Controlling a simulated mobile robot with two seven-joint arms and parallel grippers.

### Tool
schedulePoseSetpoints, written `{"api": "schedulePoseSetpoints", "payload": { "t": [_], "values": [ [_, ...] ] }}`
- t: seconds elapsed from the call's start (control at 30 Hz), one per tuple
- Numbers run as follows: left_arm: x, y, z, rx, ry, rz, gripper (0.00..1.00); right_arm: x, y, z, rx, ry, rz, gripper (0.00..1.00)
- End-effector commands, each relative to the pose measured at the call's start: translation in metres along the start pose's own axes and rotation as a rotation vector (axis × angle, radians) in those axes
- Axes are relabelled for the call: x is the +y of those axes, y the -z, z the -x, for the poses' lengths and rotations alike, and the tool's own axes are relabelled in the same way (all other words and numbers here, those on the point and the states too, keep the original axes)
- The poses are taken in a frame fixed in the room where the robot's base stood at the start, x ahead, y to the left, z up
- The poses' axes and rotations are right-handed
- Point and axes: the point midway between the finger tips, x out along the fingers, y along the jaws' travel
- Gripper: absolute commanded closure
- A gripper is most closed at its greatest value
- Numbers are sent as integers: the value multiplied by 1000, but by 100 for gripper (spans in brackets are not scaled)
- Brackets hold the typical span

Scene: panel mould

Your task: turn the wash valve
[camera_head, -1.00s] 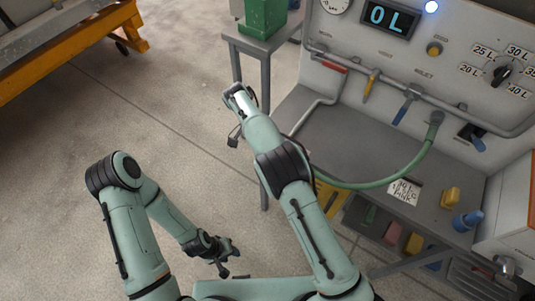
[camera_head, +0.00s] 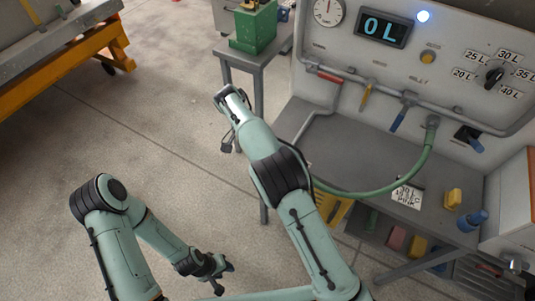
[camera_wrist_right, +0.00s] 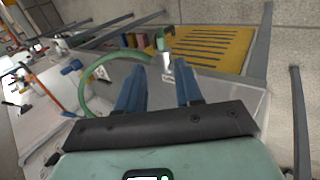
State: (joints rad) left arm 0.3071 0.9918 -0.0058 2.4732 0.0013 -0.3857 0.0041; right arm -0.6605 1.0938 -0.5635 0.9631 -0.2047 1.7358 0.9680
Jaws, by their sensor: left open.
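The panel carries a pipe with several handles: a red one (camera_head: 329,77), a yellow one (camera_head: 366,97), a blue one (camera_head: 402,112) and another blue one (camera_head: 474,143) lower right. The labels are too small to tell which is the wash valve. My left gripper (camera_head: 222,268) is open and empty, low in the head view, well away from the panel. My right gripper (camera_head: 228,140) is left of the bench in the head view. In the right wrist view its two blue fingers (camera_wrist_right: 160,92) stand apart, with nothing seen gripped.
A green hose (camera_head: 400,179) loops from the panel over the grey bench (camera_head: 355,150) and passes behind my right arm. A dial (camera_head: 494,76) with litre labels and a 0 L display (camera_head: 384,29) are above. A green box (camera_head: 254,27) stands on a side table.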

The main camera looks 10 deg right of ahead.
Motion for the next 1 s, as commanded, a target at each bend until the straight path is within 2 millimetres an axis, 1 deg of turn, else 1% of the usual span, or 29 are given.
{"api": "schedulePoseSetpoints", "payload": {
  "t": [0.03,0.1,0.17,0.27,0.3,0.4,0.5,0.57,0.7,0.8,0.9,1.0],
  "values": [
    [0,-1,-1,-1,0,0,60,0,0,-1,-3,3,0,82],
    [-4,-6,-5,-7,2,2,60,4,1,-6,-20,24,5,100],
    [-9,-14,-12,-16,6,6,60,9,1,-15,-51,59,14,100],
    [-22,-31,-32,-38,13,14,60,22,4,-37,-124,170,36,100],
    [-28,-39,-41,-47,16,17,60,29,5,-46,-152,229,44,100],
    [-42,-53,-65,-66,23,24,60,48,9,-65,-206,397,60,100],
    [-52,-63,-85,-79,27,28,60,69,12,-75,-223,566,63,100],
    [-58,-67,-96,-84,29,30,60,84,13,-79,-216,666,60,100],
    [-68,-73,-119,-93,33,33,60,119,11,-81,-160,878,41,100],
    [-73,-75,-131,-97,34,35,60,141,7,-80,-102,989,25,100],
    [-76,-76,-139,-100,35,36,60,157,2,-78,-48,1063,11,100],
    [-78,-77,-142,-101,35,36,60,167,-1,-76,-13,1102,4,100]
  ]
}}
